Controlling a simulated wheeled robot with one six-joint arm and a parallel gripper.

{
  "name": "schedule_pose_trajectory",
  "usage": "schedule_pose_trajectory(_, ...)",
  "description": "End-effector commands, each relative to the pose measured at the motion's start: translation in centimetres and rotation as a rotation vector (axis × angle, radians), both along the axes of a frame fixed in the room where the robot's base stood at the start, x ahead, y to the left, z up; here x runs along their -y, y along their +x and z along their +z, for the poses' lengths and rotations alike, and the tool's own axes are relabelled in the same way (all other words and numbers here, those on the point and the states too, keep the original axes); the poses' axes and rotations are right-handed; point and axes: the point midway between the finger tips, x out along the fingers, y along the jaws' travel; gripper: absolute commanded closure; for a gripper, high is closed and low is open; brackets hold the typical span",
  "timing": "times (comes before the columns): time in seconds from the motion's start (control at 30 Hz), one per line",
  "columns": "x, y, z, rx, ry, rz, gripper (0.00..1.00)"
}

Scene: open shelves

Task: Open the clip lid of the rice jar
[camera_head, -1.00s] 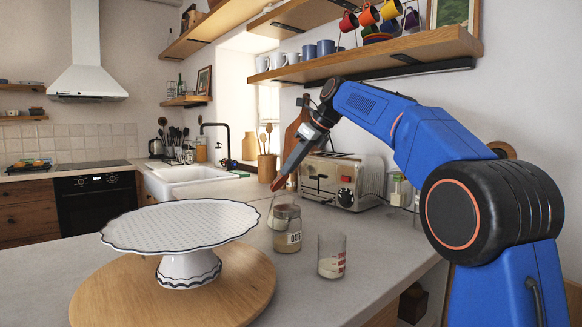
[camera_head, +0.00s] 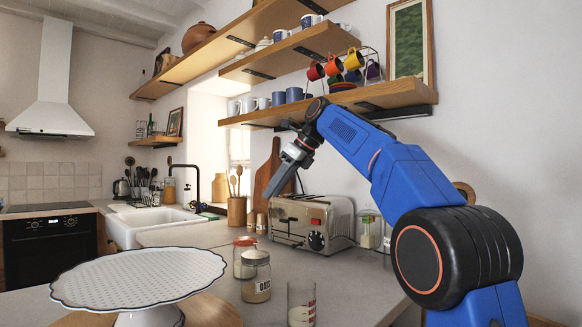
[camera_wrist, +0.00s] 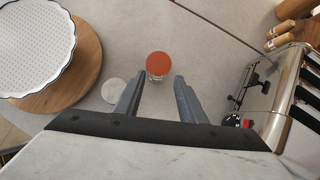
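A glass jar with a red lid (camera_head: 243,255) stands on the counter, partly hidden behind a clip jar labelled OATS (camera_head: 257,277). No rice label is readable, so I cannot confirm which jar is the rice jar. In the wrist view the red lid (camera_wrist: 158,63) lies over its jar, ahead of my fingertips and between their lines. A pale round top (camera_wrist: 114,91) is left of it. My gripper (camera_head: 272,192) is above and apart from the jars. In the wrist view my gripper (camera_wrist: 158,80) has its fingers apart with nothing between them.
A white cake stand (camera_head: 140,278) on a wooden board is at left. A glass with red markings (camera_head: 301,304) stands in front. A toaster (camera_head: 312,221) is at right behind the jars, with another lidded jar (camera_head: 370,230) beside it. Shelves with mugs (camera_head: 330,98) hang above.

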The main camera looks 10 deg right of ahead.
Motion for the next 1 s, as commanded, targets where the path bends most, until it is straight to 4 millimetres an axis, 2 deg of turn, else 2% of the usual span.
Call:
schedule_pose_trajectory(0.2,2.4,-1.3,3.6,0.004,0.001,-0.001,0.63)
schedule_pose_trajectory(0.43,4.0,-2.3,6.2,0.002,0.001,-0.001,0.63)
schedule_pose_trajectory(0.6,4.5,-2.7,7.0,0.001,0.001,0.001,0.63)
schedule_pose_trajectory(1.0,4.6,-2.8,7.2,0.001,0.001,0.001,0.63)
